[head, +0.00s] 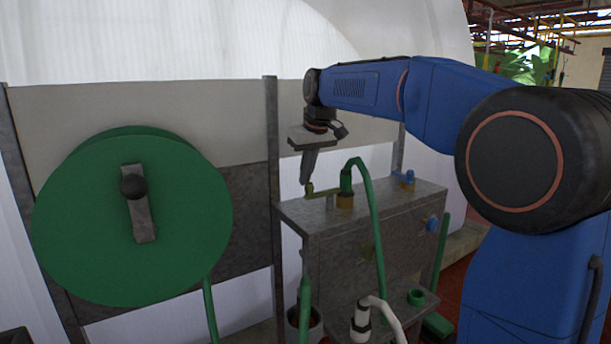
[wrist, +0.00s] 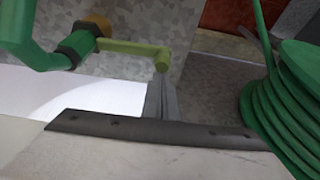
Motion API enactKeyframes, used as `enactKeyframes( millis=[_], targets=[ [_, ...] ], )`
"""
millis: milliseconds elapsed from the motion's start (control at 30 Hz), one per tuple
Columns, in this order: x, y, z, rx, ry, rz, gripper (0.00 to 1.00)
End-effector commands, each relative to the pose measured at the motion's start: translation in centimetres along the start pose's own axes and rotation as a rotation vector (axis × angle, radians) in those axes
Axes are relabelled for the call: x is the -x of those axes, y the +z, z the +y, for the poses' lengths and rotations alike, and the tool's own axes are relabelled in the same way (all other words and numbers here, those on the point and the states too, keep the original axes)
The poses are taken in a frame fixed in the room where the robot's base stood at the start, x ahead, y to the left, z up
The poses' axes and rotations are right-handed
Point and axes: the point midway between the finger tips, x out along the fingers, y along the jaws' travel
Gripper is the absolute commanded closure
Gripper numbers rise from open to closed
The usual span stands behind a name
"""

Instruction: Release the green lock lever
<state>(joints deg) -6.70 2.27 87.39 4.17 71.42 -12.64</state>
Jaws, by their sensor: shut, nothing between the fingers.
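The green lock lever (head: 322,192) is a yellow-green bar on top of the grey metal box, beside a green hose fitting (head: 346,181) with a brass base. In the wrist view the lever (wrist: 135,47) runs sideways from the fitting to a rounded free end. My gripper (head: 304,183) points down at the lever's free end, with its fingers together and empty. In the wrist view the fingertips (wrist: 161,75) meet the lever's end in the picture. I cannot tell whether they touch it.
The grey box (head: 370,240) stands on the right with a blue fitting (head: 405,179) on its top. A green hose (head: 371,215) arches down its front. A large green reel (head: 90,230) hangs on the left panel. A coiled green hose shows in the wrist view (wrist: 285,105).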

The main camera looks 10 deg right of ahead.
Motion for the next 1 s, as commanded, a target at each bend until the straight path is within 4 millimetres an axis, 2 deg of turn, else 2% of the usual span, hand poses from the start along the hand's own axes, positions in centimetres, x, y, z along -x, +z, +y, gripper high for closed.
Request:
enactKeyframes(
  millis=[367,1000],
  targets=[
    [0.5,1.4,-0.1,0.175,-0.063,-0.001,1.0],
    [1.9,5.5,1.0,0.743,-0.262,-0.001,1.0]
  ],
)
